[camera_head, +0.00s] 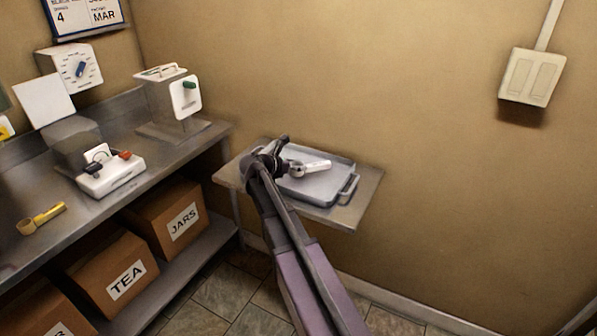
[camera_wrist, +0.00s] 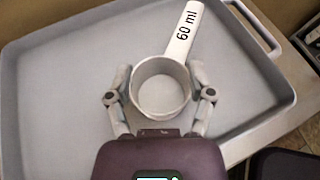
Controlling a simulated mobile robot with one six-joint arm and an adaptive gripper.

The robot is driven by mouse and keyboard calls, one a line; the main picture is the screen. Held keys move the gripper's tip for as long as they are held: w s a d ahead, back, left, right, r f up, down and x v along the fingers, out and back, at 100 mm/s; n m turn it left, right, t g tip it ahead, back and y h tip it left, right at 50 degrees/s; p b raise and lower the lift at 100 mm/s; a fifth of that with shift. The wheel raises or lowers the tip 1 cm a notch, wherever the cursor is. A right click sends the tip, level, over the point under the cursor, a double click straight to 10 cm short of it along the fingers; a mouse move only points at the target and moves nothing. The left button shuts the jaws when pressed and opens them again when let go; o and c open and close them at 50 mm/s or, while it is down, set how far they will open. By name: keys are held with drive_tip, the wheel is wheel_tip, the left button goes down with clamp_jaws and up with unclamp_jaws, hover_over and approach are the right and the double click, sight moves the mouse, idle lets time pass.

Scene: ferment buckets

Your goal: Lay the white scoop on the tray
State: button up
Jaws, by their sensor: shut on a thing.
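The white scoop (camera_wrist: 160,86) is a round cup with a straight handle marked "60 ml". My gripper (camera_wrist: 160,95) is shut on the scoop's cup, one finger on each side. The handle points away from my gripper. The scoop is over the grey tray (camera_wrist: 60,95), inside its rim as seen from the wrist. I cannot tell whether the scoop touches the tray floor. In the head view, my gripper (camera_head: 283,163) and the scoop (camera_head: 312,167) are over the tray (camera_head: 318,188), which lies on a small wall shelf.
The wall shelf (camera_head: 345,217) is small. On the left, a steel bench (camera_head: 150,157) holds several devices and a yellow scoop (camera_head: 41,219). Boxes marked TEA (camera_head: 112,270) and JARS (camera_head: 170,218) stand below it. The tray floor around the scoop looks clear.

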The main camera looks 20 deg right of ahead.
drive_tip(key=shift+w+d, duration=0.25)
drive_tip(key=shift+w, duration=0.15)
drive_tip(key=shift+w+d+f, duration=0.1)
drive_tip(key=shift+w+d, duration=0.2)
drive_tip(key=shift+w, duration=0.2)
drive_tip(key=shift+w+d+f+b, duration=0.1)
drive_tip(key=shift+f+b, duration=0.25)
drive_tip(key=shift+b, duration=0.05)
wheel_tip(320, 180, down, 3)
drive_tip(key=b, duration=0.3)
drive_tip(key=o, duration=0.9)
drive_tip(key=shift+r, duration=0.1)
